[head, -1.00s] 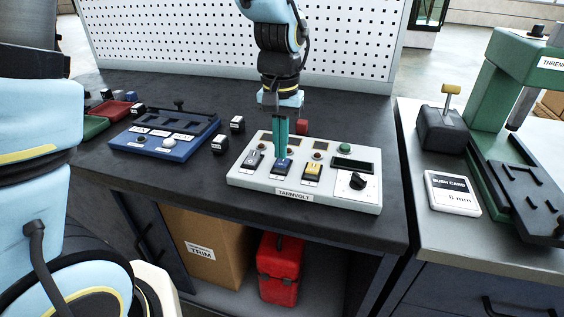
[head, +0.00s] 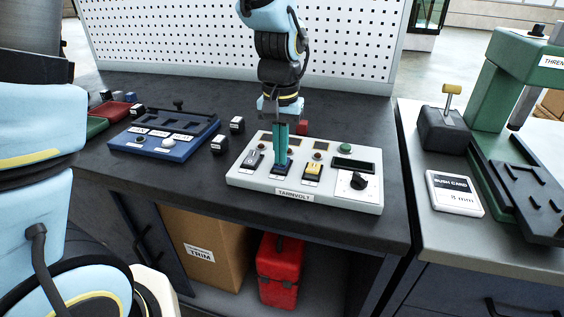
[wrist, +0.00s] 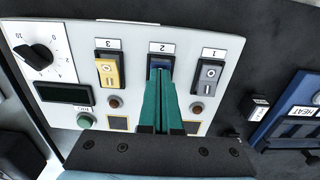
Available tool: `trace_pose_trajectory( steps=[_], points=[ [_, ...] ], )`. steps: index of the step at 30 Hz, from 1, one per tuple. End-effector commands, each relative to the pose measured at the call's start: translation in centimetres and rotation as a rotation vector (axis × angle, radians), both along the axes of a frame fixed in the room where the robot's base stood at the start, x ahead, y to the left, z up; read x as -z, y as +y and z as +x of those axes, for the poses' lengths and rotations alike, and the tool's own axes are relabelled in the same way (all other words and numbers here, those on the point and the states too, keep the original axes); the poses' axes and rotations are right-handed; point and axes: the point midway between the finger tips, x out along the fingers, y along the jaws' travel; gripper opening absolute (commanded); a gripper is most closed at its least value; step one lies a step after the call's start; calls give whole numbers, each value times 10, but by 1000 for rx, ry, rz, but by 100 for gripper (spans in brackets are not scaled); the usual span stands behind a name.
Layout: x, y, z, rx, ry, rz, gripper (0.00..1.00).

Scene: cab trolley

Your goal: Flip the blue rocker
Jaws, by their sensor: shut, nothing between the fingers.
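The blue rocker (wrist: 160,63) sits under label 2 on the light grey Tarnvolt panel (head: 235,178), between a grey rocker (wrist: 208,75) under label 1 and a yellow rocker (wrist: 107,72) under label 3. My gripper (head: 281,163) points down at the blue rocker, its green fingers together with nothing between them. In the wrist view the fingertips (wrist: 161,72) overlap the rocker and hide most of it. They look at or very near its surface; I cannot tell whether they touch. Which way the rocker is tipped is hidden.
The panel also carries a black knob (head: 358,182), a dark display (head: 353,164) and a green button (head: 344,149). A green press (head: 497,100) stands on the right bench.

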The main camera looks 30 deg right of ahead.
Motion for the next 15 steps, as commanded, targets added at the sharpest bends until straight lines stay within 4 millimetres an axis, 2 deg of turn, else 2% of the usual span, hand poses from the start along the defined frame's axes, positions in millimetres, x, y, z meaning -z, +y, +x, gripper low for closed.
trace_pose_trajectory(
  steps=[8, 15],
  points=[
    [0, 0, 0, 0, 0, 0, 0],
    [-17, 0, 0, 0, 0, 0, 0]
  ],
)
